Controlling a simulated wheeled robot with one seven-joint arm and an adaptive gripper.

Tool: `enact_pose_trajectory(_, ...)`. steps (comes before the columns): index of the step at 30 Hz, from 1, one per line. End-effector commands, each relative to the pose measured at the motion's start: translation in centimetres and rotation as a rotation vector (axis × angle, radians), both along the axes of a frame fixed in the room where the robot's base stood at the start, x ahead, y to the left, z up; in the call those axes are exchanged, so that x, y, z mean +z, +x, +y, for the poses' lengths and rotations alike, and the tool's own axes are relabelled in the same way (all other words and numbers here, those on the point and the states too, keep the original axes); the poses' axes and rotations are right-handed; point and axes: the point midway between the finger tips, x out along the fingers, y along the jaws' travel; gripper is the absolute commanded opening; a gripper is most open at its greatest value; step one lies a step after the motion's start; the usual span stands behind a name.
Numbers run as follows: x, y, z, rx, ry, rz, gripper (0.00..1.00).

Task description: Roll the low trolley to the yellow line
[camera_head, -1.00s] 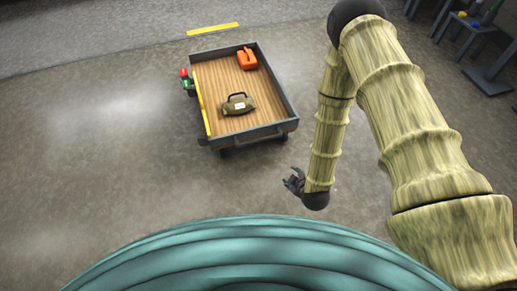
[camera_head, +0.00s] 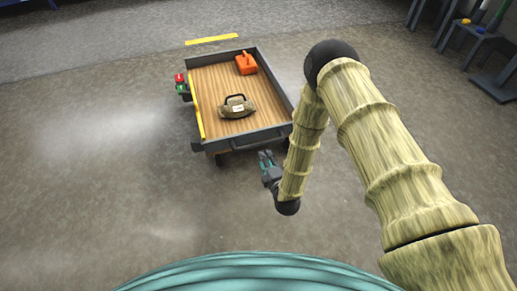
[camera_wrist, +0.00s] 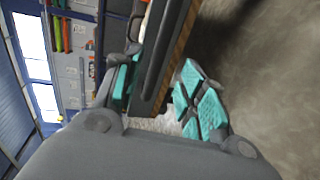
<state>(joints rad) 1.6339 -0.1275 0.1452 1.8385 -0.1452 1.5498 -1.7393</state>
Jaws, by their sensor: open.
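The low trolley (camera_head: 225,75) has a wood-look deck and dark grey walls, with a bar handle (camera_head: 262,139) on its near side. The yellow line (camera_head: 211,40) lies on the floor just beyond the trolley's far end. My gripper (camera_head: 267,156) is open just in front of the near wall, toward its right half. In the wrist view, teal-padded fingers (camera_wrist: 160,82) stand on either side of a dark trolley edge (camera_wrist: 160,45). I cannot tell whether they touch it or how the handle sits between them.
An orange can (camera_head: 246,64) and a khaki bag (camera_head: 237,107) sit on the deck. A red and green box (camera_head: 181,84) is at the trolley's left side. Dark stands (camera_head: 478,45) are at the upper right. The floor left of the trolley is clear.

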Motion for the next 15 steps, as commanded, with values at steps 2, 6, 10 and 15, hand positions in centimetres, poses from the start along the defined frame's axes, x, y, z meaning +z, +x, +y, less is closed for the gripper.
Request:
enact_pose_trajectory(2, -0.2, 0.7, 0.2, -0.001, 0.001, -0.003, 0.41)
enact_pose_trajectory(6, -0.7, 2.3, 0.7, 0.0, 0.002, -0.002, 0.41)
enact_pose_trajectory(10, -1.2, 4.3, 1.3, -0.001, 0.002, -0.003, 0.41)
enact_pose_trajectory(15, -1.7, 6.8, 2.2, -0.002, 0.003, -0.001, 0.41)
